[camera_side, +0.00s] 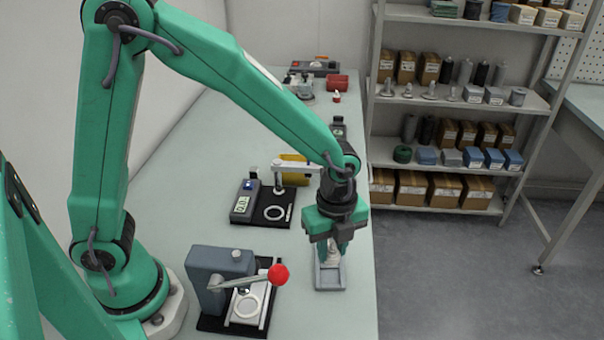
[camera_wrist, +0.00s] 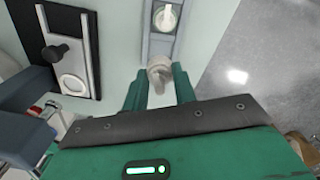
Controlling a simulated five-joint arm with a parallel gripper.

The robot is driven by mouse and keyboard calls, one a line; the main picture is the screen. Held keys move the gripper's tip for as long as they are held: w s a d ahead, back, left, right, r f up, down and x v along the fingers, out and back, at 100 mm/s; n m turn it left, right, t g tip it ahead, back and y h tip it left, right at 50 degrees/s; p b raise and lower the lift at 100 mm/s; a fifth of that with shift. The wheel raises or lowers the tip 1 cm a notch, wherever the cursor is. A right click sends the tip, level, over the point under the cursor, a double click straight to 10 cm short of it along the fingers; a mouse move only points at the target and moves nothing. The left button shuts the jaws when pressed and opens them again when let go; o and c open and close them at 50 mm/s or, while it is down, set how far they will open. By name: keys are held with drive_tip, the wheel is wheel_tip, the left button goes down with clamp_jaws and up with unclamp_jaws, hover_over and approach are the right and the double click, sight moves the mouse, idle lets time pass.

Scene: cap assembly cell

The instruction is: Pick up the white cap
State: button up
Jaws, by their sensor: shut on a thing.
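My gripper (camera_side: 335,248) points down over a small grey tray (camera_side: 331,288) near the right edge of the bench. Its green fingers, also seen in the wrist view (camera_wrist: 158,84), are shut on a whitish cap (camera_wrist: 159,72). In the side view the fingers partly hide this cap, and I cannot tell whether it is clear of the tray. Another white piece (camera_wrist: 166,17) lies in the tray farther up in the wrist view.
A lever press with a red knob (camera_side: 278,274) stands left of the tray. A gauge station (camera_side: 243,203) with a display stands behind it. A yellow part (camera_side: 294,168) and a red bin (camera_side: 337,82) are farther back. The bench in front of the tray is clear.

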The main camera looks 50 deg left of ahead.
drive_tip(key=shift+r, duration=1.95)
drive_tip(key=w+a+n, duration=0.1)
drive_tip(key=a+n, duration=0.3)
drive_tip(key=a, duration=1.8)
drive_tip(key=shift+w+a+f, duration=0.3)
drive_tip(key=shift+w+f, duration=0.05)
drive_tip(key=shift+f, duration=0.1)
drive_tip(key=shift+f, duration=0.15)
drive_tip(key=shift+f, duration=3.2)
drive_tip(key=shift+f, duration=0.7)
